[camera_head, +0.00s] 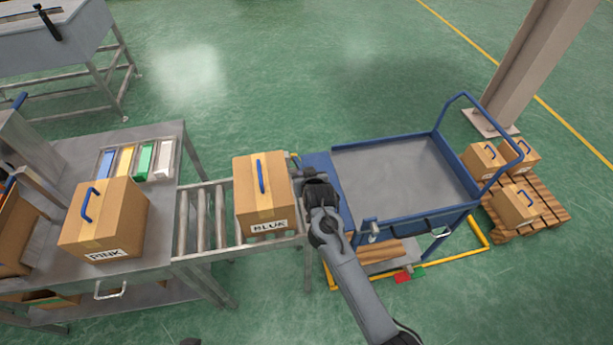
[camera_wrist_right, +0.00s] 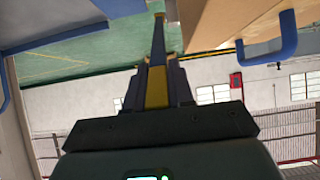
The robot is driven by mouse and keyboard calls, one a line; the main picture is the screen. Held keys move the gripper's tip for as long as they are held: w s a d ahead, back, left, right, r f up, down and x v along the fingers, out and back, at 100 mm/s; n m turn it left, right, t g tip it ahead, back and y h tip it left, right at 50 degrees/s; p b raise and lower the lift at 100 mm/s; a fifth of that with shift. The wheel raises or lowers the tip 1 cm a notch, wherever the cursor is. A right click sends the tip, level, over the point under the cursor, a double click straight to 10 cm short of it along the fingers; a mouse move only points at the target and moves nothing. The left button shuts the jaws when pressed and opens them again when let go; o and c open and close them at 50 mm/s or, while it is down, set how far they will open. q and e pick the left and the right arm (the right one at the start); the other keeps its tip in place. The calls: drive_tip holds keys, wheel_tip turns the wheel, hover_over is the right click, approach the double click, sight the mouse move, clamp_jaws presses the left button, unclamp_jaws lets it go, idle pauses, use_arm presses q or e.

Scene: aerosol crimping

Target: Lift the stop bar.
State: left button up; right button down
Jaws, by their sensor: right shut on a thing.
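My right gripper (camera_head: 318,185) is at the right end of the roller conveyor, beside the box labelled BLUK (camera_head: 262,197). In the right wrist view it is shut on the stop bar (camera_wrist_right: 157,88), which shows yellow between the fingers, with a narrow dark length running on beyond them. In the head view my gripper and wrist hide most of the bar; whether it is raised cannot be told. The BLUK box stands upright on the rollers, just left of my gripper; its blue handle shows in the right wrist view (camera_wrist_right: 275,48). My left gripper is not in view.
A blue cart (camera_head: 395,172) with an empty grey bed stands right of my gripper. A box labelled PINK (camera_head: 104,220) sits on the metal table left of the rollers (camera_head: 203,220). Several boxes rest on a wooden pallet (camera_head: 546,208) at the far right, near a pillar (camera_head: 545,65).

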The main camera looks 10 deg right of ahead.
idle(0.3)
drive_tip(key=c, duration=1.1)
unclamp_jaws()
drive_tip(key=shift+o, duration=0.2)
drive_tip(key=shift+s+r, duration=0.3)
drive_tip(key=p+v, duration=0.1)
drive_tip(key=v, duration=0.9)
drive_tip(key=shift+p, duration=0.3)
drive_tip(key=shift+w, duration=0.1)
